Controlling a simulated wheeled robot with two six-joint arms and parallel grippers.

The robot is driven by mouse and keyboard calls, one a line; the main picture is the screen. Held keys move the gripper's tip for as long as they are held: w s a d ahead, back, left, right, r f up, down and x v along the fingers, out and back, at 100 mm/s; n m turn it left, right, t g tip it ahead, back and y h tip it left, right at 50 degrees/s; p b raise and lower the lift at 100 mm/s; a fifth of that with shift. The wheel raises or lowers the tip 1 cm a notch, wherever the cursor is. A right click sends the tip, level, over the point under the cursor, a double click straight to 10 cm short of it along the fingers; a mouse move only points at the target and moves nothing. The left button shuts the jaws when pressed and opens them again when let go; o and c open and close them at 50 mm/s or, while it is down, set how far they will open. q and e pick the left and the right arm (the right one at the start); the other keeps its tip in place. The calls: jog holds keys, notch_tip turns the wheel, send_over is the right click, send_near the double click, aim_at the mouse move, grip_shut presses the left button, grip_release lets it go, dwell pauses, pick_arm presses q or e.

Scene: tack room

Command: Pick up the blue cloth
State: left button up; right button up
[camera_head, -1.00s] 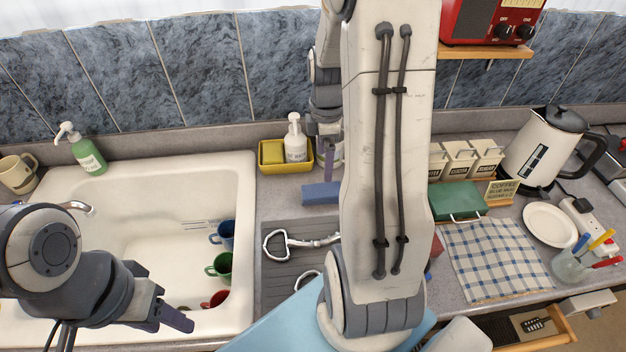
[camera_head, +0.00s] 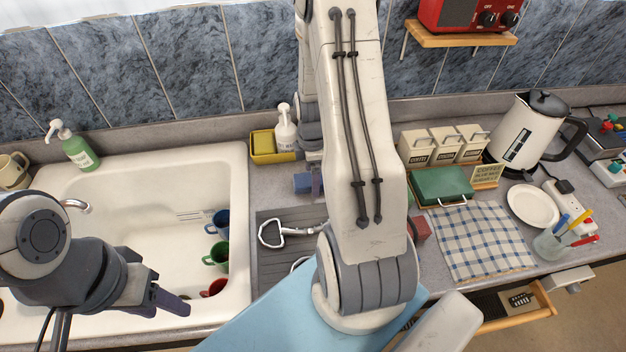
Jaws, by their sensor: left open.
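A blue-and-white checked cloth (camera_head: 484,241) lies flat on the counter at the right, apart from both grippers. A small plain blue thing (camera_head: 302,184) lies on the counter behind the drainer. It is partly hidden, and I cannot tell whether it is a folded cloth or a sponge. My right gripper (camera_head: 317,182) points down right beside this blue thing, mostly hidden behind my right arm; its jaws and any contact are unclear. My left gripper (camera_head: 165,300) is open and empty over the front of the sink.
The white sink (camera_head: 130,240) holds blue, green and red mugs. A yellow caddy (camera_head: 262,158) with a soap bottle (camera_head: 285,128) stands behind the blue thing. A green box (camera_head: 441,185), canisters, a kettle (camera_head: 527,130) and a plate (camera_head: 532,206) crowd the right side.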

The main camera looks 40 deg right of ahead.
jog(key=c, duration=1.4)
jog(key=shift+r, duration=0.15)
